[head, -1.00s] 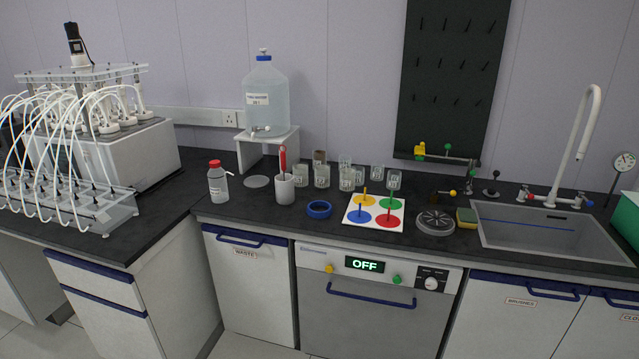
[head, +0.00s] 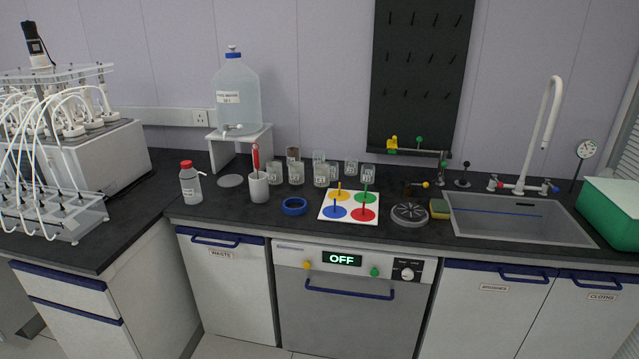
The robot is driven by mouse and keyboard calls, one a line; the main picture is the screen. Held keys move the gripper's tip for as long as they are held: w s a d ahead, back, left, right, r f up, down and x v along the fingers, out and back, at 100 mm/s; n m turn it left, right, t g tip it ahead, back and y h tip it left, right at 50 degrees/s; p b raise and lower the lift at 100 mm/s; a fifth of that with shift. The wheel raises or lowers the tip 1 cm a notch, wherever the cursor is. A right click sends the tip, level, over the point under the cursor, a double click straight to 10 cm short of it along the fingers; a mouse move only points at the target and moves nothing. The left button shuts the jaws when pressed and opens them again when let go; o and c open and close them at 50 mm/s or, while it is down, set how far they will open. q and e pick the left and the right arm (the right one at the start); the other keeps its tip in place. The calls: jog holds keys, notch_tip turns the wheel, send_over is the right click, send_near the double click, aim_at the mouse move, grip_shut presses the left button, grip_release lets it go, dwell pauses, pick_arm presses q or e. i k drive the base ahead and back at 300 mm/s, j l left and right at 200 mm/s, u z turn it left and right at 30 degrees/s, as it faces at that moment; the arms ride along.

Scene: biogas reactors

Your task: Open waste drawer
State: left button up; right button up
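The waste drawer (head: 228,290) is a white front under the counter, left of the dishwasher-like machine. It carries a label reading WASTE (head: 221,254) and a blue bar handle (head: 215,240) along its top edge. The drawer front looks flush with its neighbours, so it is shut. Neither of my grippers is in the head view.
The machine (head: 345,300) shows OFF and has a blue handle. A white drawer unit (head: 75,310) stands at the left. A sink (head: 515,220) is at right.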

aim_at(229, 274)
jog(key=u, duration=1)
jog(key=i+j, duration=0.15)
jog(key=i, duration=0.3)
jog(key=i+j+u, duration=0.1)
jog(key=i, duration=0.35)
jog(key=i+j, duration=0.2)
jog(key=i, duration=0.25)
jog(key=u, duration=0.05)
